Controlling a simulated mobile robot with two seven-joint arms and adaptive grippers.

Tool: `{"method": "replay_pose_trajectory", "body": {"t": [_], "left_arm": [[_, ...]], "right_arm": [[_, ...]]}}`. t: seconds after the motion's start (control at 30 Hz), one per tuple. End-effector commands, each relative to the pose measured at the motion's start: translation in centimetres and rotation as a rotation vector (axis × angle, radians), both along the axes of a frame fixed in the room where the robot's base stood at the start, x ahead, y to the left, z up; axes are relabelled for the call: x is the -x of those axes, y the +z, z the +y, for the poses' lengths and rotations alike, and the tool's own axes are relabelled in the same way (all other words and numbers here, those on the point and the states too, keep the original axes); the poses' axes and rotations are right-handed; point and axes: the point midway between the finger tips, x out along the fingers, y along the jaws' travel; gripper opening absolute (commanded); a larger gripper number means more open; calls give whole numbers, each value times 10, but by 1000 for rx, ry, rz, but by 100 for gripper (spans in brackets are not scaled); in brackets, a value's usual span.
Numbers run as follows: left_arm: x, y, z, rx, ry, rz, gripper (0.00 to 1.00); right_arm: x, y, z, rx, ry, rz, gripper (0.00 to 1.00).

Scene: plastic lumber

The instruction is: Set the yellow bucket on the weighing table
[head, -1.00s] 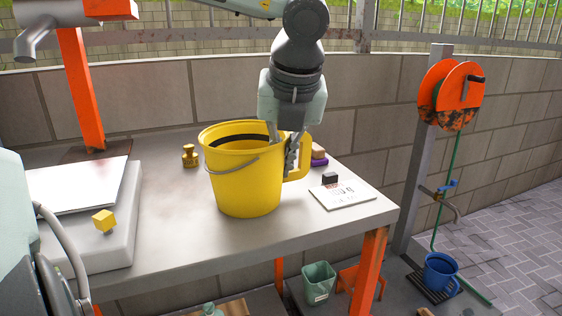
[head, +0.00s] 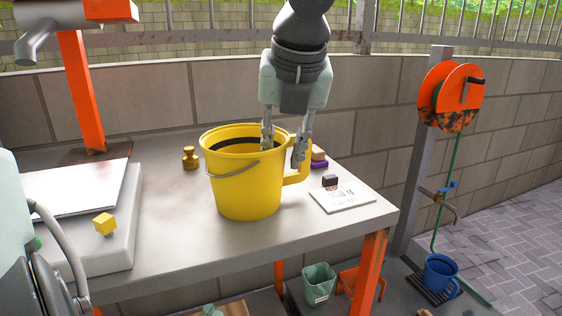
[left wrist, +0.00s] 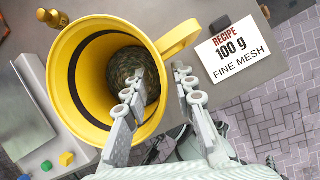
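The yellow bucket (head: 246,185) stands upright on the grey table (head: 300,228), near its middle, with its loop handle (head: 299,172) toward the right. It also shows in the left wrist view (left wrist: 79,84), where something dark and mottled lies at its bottom. My left gripper (head: 284,150) is over the bucket's right side with its fingers spread apart. One finger is at the bucket's rim and the other is near the loop handle. In the left wrist view the spread fingers (left wrist: 160,90) hold nothing. My right gripper is not in view.
A white platform (head: 125,235) with a yellow cube (head: 104,223) is at the table's left. A brass weight (head: 190,157) stands behind the bucket. A recipe card (head: 345,199) with a dark block (head: 330,181) lies right. A blue bucket (head: 441,275) is on the floor.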

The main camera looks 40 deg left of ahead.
Motion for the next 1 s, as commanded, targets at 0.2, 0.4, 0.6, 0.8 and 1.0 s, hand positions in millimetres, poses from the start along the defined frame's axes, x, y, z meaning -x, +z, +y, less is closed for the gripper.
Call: {"method": "replay_pose_trajectory", "body": {"t": [0.2, 0.4, 0.6, 0.8, 1.0], "left_arm": [[10, 48, -16, -2, 0, -5, 26], [17, 75, -26, -2, 0, -2, 26], [20, 83, -30, -1, 0, 0, 26], [20, 83, -30, -1, -1, 1, 26], [20, 83, -30, -1, -1, 1, 26]], "right_arm": [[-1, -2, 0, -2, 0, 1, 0], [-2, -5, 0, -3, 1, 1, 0], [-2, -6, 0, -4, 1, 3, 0], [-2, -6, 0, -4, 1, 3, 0], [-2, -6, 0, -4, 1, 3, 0]]}}
